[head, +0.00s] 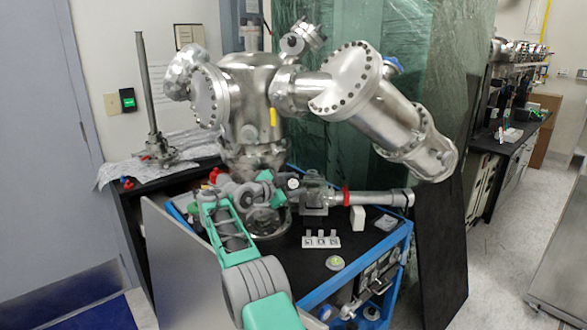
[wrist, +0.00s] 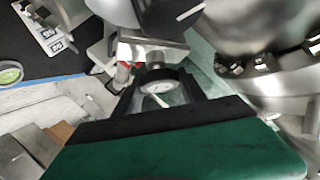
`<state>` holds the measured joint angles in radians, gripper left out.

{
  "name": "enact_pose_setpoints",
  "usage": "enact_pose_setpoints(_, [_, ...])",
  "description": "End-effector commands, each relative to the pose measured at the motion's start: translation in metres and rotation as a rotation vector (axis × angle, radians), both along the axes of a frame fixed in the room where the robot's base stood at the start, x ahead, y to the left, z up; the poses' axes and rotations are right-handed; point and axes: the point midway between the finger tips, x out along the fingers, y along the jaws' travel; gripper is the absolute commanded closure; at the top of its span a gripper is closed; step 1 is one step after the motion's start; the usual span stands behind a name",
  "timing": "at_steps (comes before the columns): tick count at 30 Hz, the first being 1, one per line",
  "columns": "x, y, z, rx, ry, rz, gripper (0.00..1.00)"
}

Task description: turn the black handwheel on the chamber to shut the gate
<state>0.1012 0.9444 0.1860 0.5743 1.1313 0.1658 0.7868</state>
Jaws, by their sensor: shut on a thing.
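The steel chamber (head: 252,105) stands on a black-topped cart, with large bolted flanges. The handwheel (head: 293,183) is a small round dark-rimmed part low on the chamber's front. In the wrist view the handwheel (wrist: 157,86) shows a pale face and sits between my two black fingers. My gripper (head: 281,182) is at the handwheel and shut on it. It also shows in the wrist view (wrist: 157,79). My wrist and fingers partly hide the wheel in the head view. The gate itself cannot be seen, so its position cannot be told.
A steel tube with a red ring (head: 346,196) runs right from the chamber near my gripper. A white block with tags (head: 321,241) and a round green-and-white item (head: 335,262) lie on the cart top (head: 300,265). A large angled cylinder (head: 385,108) overhangs at upper right.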

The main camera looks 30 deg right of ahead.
Motion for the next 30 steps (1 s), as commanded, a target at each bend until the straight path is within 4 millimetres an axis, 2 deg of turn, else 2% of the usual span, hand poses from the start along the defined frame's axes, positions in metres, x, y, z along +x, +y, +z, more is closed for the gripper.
enact_pose_setpoints(1, [0.0004, 0.0000, 0.0063, 0.011, -0.005, -0.012, 0.92])
enact_pose_setpoints(22, [-0.0003, -0.0006, -0.0009, 0.048, -0.032, -0.059, 0.92])
enact_pose_setpoints(23, [-0.0003, -0.0006, -0.0009, 0.048, -0.032, -0.059, 0.51])
enact_pose_setpoints(30, [-0.0002, -0.0005, -0.0005, 0.049, -0.032, -0.058, 0.31])
